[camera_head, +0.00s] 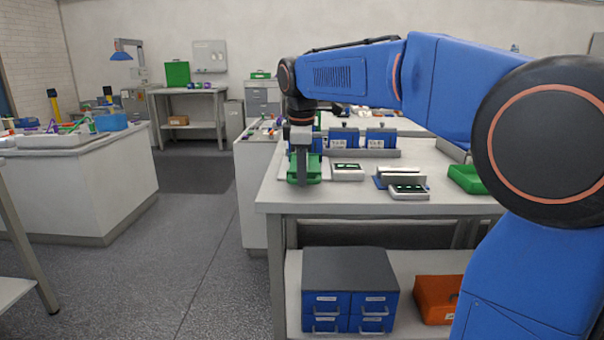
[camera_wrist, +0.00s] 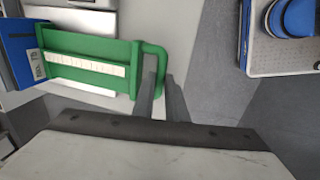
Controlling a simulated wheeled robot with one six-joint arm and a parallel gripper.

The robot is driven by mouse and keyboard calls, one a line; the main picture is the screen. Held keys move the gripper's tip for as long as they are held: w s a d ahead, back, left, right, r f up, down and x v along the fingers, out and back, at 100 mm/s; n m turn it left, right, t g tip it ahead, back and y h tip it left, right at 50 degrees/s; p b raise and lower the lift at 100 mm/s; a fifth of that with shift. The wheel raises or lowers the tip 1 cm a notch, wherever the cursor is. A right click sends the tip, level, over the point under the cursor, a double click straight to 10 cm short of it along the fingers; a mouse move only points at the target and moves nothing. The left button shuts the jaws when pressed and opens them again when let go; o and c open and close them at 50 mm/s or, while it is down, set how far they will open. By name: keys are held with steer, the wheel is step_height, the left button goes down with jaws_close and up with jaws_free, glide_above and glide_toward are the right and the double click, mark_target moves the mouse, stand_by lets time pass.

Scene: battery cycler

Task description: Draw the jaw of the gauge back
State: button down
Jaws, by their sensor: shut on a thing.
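The gauge (camera_wrist: 88,48) is a green frame with a pale marked strip along it, in the upper left of the wrist view. A green loop handle (camera_wrist: 153,47) stands out from its right end. My gripper (camera_wrist: 161,92) is shut on this handle, with a dark finger on either side of its outer bar. In the head view my gripper (camera_head: 302,172) points down at the left end of the workbench, in front of the green gauge (camera_head: 317,168), and hides part of it. A blue block (camera_wrist: 22,50) sits at the gauge's left end in the wrist view.
On the workbench (camera_head: 330,203) stand blue boxes (camera_head: 343,138), white units with dark displays (camera_head: 347,173), a silver block (camera_head: 400,175) and a green tray (camera_head: 467,178). A blue drawer cabinet (camera_head: 350,285) is on the shelf below. Open floor (camera_head: 190,230) lies left of the bench.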

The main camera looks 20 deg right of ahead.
steer(key=shift+s+a, duration=0.25)
steer(key=shift+s, duration=0.55)
steer(key=shift+s+a, duration=0.25)
steer(key=shift+s, duration=0.55)
steer(key=c, duration=1.8)
jaws_free()
steer(key=shift+s, duration=0.1)
steer(key=shift+o, duration=0.2)
steer(key=s+a+r, duration=0.1)
steer(key=s+r, duration=0.2)
steer(key=r, duration=1.4)
steer(key=s+d+f+m+t, duration=0.1)
steer(key=s+d+f+m, duration=0.2)
steer(key=s+f, duration=0.6)
steer(key=s+d+f+m+t, duration=0.1)
steer(key=s+d+f+m, duration=0.2)
steer(key=f, duration=1.2)
steer(key=s+d+f+m, duration=0.3)
steer(key=s+f+m, duration=0.5)
steer(key=s+f, duration=0.4)
steer(key=s, duration=0.2)
steer(key=shift+s+d+t+y, duration=0.15)
steer(key=shift+s+t+y, duration=0.15)
steer(key=shift+s+t, duration=0.1)
